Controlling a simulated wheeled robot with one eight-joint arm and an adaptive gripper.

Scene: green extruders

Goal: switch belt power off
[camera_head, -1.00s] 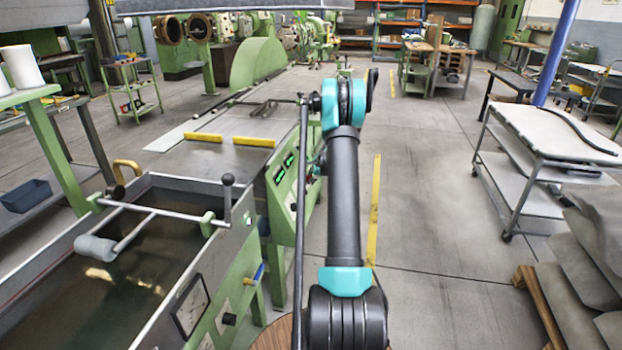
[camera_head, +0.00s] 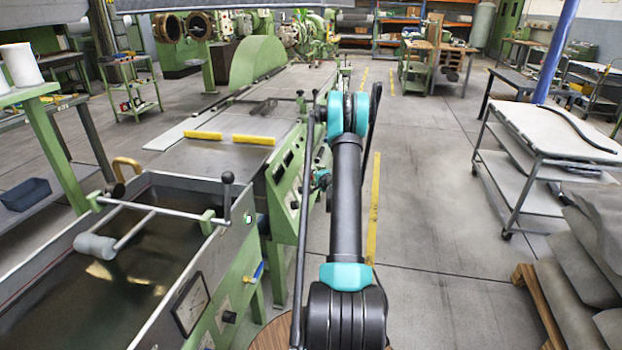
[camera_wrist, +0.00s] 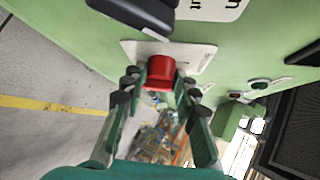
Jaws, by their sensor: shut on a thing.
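A red knob (camera_wrist: 160,72) sits on a pale plate (camera_wrist: 196,58) on the green machine panel (camera_wrist: 95,45) in the wrist view. My gripper (camera_wrist: 158,78) has its two green fingers on either side of the knob and is shut on it. In the head view my gripper (camera_head: 322,179) is partly hidden behind my arm, beside the control panel (camera_head: 284,180) of the green machine. The displays (camera_head: 284,163) on that panel look dark. The knob cannot be made out in the head view.
A dark-bottomed trough (camera_head: 130,260) with a bar across it stands at front left. The floor (camera_head: 430,200) between my arm and the cart is clear.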

